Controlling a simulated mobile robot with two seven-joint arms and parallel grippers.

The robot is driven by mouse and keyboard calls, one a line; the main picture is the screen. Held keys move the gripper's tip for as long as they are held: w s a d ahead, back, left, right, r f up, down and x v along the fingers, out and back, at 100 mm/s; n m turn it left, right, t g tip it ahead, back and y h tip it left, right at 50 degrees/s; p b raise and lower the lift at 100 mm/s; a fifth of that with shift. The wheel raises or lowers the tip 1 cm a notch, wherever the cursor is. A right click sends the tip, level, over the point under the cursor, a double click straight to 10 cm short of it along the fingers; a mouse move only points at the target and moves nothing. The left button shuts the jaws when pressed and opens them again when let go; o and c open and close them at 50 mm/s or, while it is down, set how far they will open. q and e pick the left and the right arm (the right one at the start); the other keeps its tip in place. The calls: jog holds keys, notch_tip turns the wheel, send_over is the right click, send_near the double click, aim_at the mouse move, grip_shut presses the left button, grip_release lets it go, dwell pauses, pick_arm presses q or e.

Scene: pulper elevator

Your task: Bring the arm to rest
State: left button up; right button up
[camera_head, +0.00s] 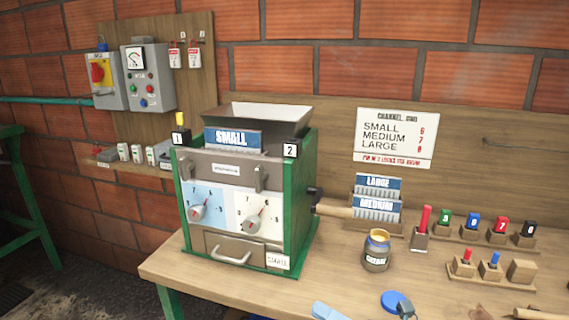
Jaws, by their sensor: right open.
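My left gripper is not in view.
The green-sided machine (303,200) with two dials and a SMALL plate stands at left. Plates marked LARGE and MEDIUM (376,205) stand in a rack. Coloured pegs (472,222) stand in wooden holders at right. Bare bench lies in front of the machine.

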jog(key=s+d+f+m+h, duration=0.2)
jog(key=s+f+m+h, duration=0.2)
jog(key=f+m, duration=0.3)
jog(key=s+d+f+m+h, duration=0.2)
jog(key=s+f+m+h, duration=0.3)
jog(key=m, duration=1)
jog(key=s+d+f+m+h, duration=0.2)
jog(key=s+f+m+h, duration=0.3)
jog(key=f+m, duration=0.4)
jog(key=shift+s+d+f+m+t+h, duration=0.15)
jog(key=shift+d+m+t+h, duration=0.2)
jog(key=shift+m, duration=0.75)
